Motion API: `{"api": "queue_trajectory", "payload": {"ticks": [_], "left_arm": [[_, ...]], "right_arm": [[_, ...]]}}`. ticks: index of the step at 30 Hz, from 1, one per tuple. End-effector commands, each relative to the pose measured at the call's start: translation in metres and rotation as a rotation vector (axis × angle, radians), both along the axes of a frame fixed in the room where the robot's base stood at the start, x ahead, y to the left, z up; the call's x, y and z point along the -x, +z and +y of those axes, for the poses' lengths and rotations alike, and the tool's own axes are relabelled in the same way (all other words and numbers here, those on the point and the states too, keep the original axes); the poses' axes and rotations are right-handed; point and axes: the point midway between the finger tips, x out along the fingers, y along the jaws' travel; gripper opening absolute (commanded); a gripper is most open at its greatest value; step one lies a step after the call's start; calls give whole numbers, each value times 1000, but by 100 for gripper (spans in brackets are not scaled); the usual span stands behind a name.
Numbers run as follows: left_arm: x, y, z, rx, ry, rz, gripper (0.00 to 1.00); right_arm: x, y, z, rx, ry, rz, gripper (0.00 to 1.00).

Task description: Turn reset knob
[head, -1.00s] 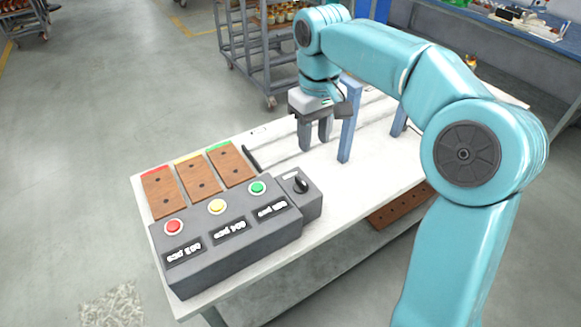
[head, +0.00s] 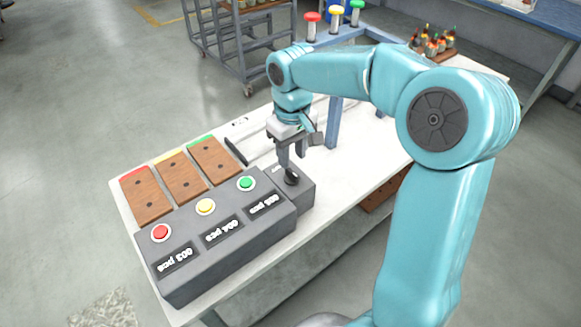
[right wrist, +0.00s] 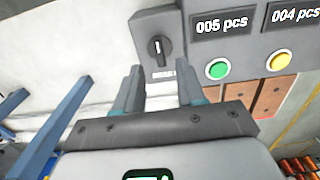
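The black reset knob (head: 291,178) sits on a small grey box (head: 306,193) joined to the right end of the button panel. It also shows in the right wrist view (right wrist: 158,46), its white pointer mark along its upright handle. My right gripper (head: 290,163) is just above the knob in the head view. In the right wrist view the gripper (right wrist: 158,85) is open and empty, its two fingers apart, with the knob beyond the gap between them. I see no contact with the knob. My left gripper is not in view.
The grey panel (head: 190,270) carries red (head: 160,232), yellow (head: 206,206) and green (head: 246,184) buttons above piece-count displays. Three wooden boards (head: 182,178) lie behind it. A blue frame (head: 334,125) stands close to the right gripper. White table (head: 350,165) is clear right of the knob.

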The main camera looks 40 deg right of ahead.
Motion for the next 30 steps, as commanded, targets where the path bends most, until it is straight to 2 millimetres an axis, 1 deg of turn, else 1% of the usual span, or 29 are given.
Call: {"api": "queue_trajectory", "payload": {"ticks": [1, 3, 7, 12, 19, 20, 21, 23, 24, 30], "left_arm": [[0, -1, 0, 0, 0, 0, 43], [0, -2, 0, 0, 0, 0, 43], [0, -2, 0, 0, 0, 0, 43], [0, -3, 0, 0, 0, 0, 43], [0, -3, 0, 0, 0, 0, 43], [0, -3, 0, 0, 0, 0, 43], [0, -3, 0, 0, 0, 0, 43], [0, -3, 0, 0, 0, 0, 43], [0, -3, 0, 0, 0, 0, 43], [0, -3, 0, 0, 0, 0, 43]], "right_arm": [[0, -12, 0, 0, 0, 4, 39], [0, -25, 0, 0, 0, 3, 39], [-2, -42, 0, 0, 1, 2, 39], [-3, -52, 0, 0, 0, 0, 39], [-4, -52, 0, 0, 0, -1, 39], [-4, -52, 0, 0, 0, -1, 36], [-4, -52, 0, 0, 0, -1, 23], [-4, -52, 0, 1, 0, -1, 4], [-4, -52, 0, 0, 0, -1, 0], [-4, -52, 0, 0, -3, 0, 0]]}}
